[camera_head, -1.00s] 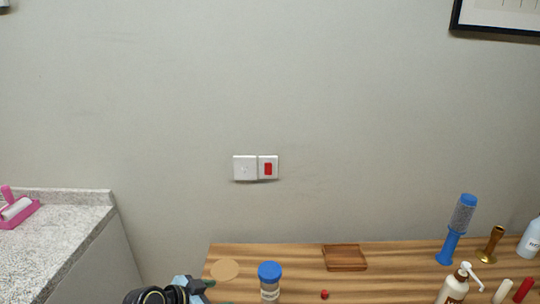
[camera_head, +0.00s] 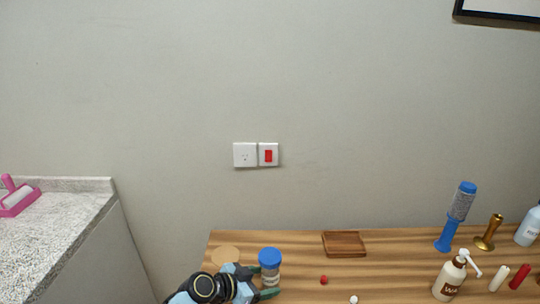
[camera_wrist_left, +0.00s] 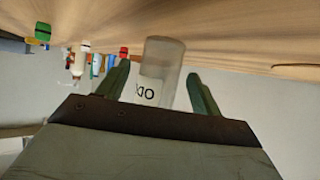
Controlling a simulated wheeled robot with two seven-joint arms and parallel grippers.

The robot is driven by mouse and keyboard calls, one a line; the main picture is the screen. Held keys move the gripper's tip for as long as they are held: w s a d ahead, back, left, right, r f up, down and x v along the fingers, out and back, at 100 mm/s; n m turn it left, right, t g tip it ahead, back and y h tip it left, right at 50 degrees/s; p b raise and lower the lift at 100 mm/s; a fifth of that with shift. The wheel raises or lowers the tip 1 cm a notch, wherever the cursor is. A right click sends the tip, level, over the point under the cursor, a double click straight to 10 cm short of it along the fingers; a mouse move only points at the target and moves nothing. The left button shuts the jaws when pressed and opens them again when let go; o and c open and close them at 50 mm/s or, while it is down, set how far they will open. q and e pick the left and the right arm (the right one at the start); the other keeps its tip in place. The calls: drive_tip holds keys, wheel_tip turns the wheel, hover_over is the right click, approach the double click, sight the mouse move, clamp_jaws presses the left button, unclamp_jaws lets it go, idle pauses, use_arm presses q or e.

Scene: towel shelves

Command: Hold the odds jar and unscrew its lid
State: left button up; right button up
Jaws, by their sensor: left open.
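The odds jar (camera_head: 270,269) stands upright on the wooden table, with its blue lid (camera_head: 269,254) on top. Its clear body with a white label (camera_wrist_left: 148,92) shows in the left wrist view, where the picture is turned upside down and the lid cannot be made out. My left gripper (camera_head: 262,281) is open, low at the jar. In the left wrist view its two green fingers (camera_wrist_left: 161,88) stand on either side of the jar, with a visible gap at the right finger. My right gripper is not in view.
A wooden tray (camera_head: 344,244) lies right of the jar, and a round tan disc (camera_head: 226,256) lies left. A small red object (camera_head: 323,280) is nearby.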

use_arm(q)
drive_tip(key=shift+x, duration=0.9)
drive_tip(key=shift+c, duration=0.3)
drive_tip(key=c, duration=0.7)
